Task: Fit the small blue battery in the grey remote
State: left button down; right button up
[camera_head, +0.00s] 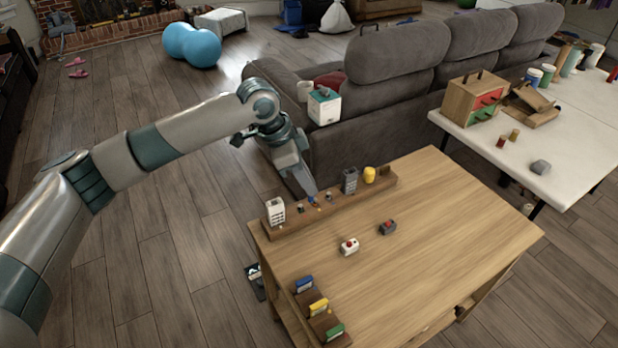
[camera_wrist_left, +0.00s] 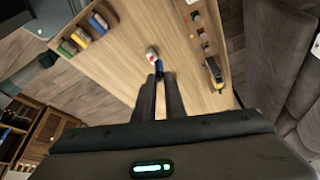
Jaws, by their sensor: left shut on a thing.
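My left gripper (camera_head: 311,192) reaches down over the wooden rail at the back-left edge of the table. It is shut on a small blue battery (camera_wrist_left: 158,67) at its fingertips, which stick out in the left wrist view (camera_wrist_left: 159,78). In the head view a bit of blue shows at the tips. I cannot tell from there whether the battery is clear of the rail. A dark grey upright block with buttons, apparently the grey remote (camera_head: 350,181), stands on the rail to the right of the gripper. Its battery opening is not clear. My right gripper is out of view.
The rail (camera_head: 389,181) also holds a white block (camera_head: 275,210), small dark pieces and a yellow cylinder (camera_head: 369,174). A sofa stands behind.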

pick_arm(q)
jog(key=s+a+f+n+t+y, duration=0.1)
jog(key=s+a+f+n+y, duration=0.1)
jog(key=s+a+f+n, duration=0.2)
jog(key=s+a+f+n+t+y, duration=0.2)
jog(key=s+a+f+n, duration=0.2)
jog(key=s+a+n, duration=0.5)
jog(key=a+n, duration=0.2)
jog(key=shift+s+a+f+n, duration=0.25)
jog(key=shift+a+f+n, duration=0.05)
jog(key=shift+a+f, duration=0.1)
jog(key=shift+s, duration=0.15)
